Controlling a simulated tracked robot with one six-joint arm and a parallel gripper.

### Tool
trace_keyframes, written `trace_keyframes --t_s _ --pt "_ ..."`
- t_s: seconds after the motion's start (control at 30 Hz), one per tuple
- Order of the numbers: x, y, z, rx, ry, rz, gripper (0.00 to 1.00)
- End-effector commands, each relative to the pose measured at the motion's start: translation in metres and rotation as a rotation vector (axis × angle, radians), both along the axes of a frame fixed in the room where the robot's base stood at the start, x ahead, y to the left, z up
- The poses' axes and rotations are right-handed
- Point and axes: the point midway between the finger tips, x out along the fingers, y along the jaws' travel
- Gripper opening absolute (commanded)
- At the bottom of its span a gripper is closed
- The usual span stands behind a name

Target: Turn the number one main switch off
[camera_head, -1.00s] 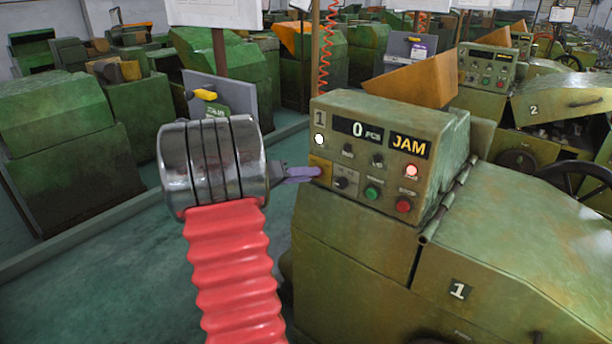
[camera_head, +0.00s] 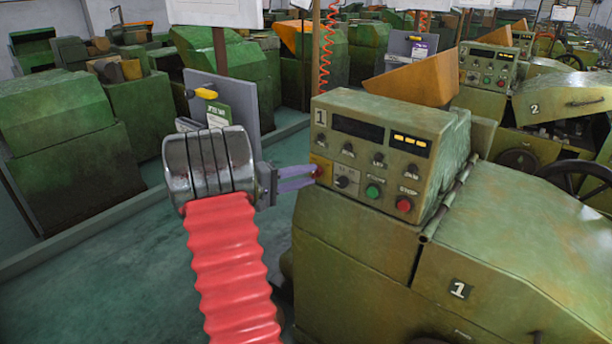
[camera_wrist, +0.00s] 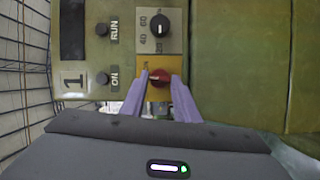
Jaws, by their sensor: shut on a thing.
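The main switch is a red rotary knob (camera_wrist: 159,77) on a yellow plate at the left end of machine number one's control panel (camera_head: 370,160). In the head view it is mostly covered by my fingertips. My gripper (camera_head: 314,173) reaches in from the left with purple fingers. In the wrist view my gripper (camera_wrist: 160,84) has a finger on each side of the red knob and is shut on it. The panel's counter display (camera_head: 358,129) is dark, the message window (camera_head: 409,140) shows only amber dashes, and the lamps are unlit.
A black dial (camera_wrist: 160,25) sits close beside the red knob. Green (camera_head: 373,191) and red (camera_head: 404,205) push buttons lie to its right. A grey board with a yellow handle (camera_head: 206,94) stands behind my wrist. Machine number two (camera_head: 550,105) is at the right.

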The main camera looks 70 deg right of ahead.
Motion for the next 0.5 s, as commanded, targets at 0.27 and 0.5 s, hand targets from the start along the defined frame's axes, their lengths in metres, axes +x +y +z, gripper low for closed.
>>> trace_keyframes --t_s 0.27,0.5 --pt "0.0012 0.0013 -0.0082 0.113 0.244 0.002 0.06" --pt "0.0002 0.0016 -0.0116 0.204 0.454 0.003 0.06"
